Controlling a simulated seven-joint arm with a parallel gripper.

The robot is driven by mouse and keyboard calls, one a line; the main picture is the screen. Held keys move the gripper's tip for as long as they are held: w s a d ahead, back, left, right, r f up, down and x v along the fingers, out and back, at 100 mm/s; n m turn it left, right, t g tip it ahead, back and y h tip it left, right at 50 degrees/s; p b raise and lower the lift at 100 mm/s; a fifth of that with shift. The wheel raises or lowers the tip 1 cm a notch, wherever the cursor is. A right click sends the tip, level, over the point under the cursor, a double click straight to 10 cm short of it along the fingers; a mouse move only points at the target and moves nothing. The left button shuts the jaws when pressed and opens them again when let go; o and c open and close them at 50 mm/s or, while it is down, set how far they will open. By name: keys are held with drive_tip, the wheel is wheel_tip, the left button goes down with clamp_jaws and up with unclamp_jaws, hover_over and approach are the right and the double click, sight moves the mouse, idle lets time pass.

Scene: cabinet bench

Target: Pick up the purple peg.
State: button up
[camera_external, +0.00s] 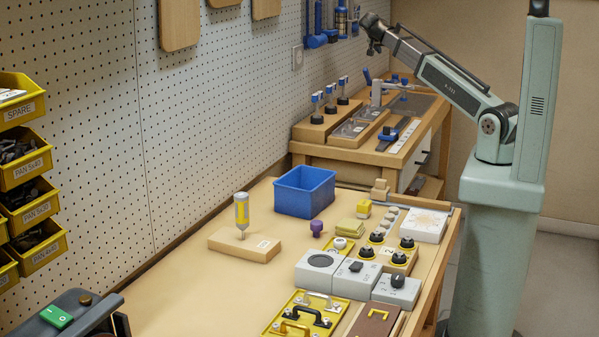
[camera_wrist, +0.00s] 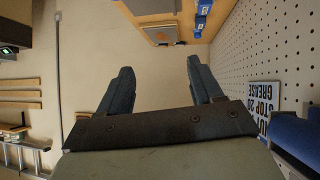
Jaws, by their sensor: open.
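The purple peg (camera_external: 316,227) stands on the bench top, a small rounded piece just in front of the blue bin. It does not show in the wrist view. My gripper (camera_external: 372,34) is raised high at the back, above the far side bench and well away from the peg. In the wrist view my gripper (camera_wrist: 160,82) has its two dark fingers spread apart with nothing between them.
A blue bin (camera_external: 304,192) stands behind the peg. The front-left bench top (camera_external: 190,295) is clear.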

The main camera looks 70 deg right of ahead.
drive_tip(key=w+a+f+n+t+y, duration=0.2)
drive_tip(key=w+a+f+y, duration=0.15)
drive_tip(key=a, duration=1.45)
drive_tip(key=w+a+f+n+t+y, duration=0.15)
drive_tip(key=w+a, duration=0.25)
drive_tip(key=a, duration=1.4)
drive_tip(key=w+a+f+n+t+y, duration=0.1)
drive_tip(key=w+a+f+t+y, duration=0.2)
drive_tip(key=a, duration=1.6)
drive_tip(key=m+g+y, duration=0.3)
drive_tip(key=g+y, duration=0.2)
drive_tip(key=y, duration=0.2)
approach(317, 222)
drive_tip(key=x, duration=0.4)
drive_tip(key=shift+w+d, duration=0.15)
drive_tip(key=shift+w, duration=0.1)
drive_tip(key=shift+x, duration=2.6)
drive_tip(key=shift+s, duration=0.15)
drive_tip(key=shift+c, duration=0.2)
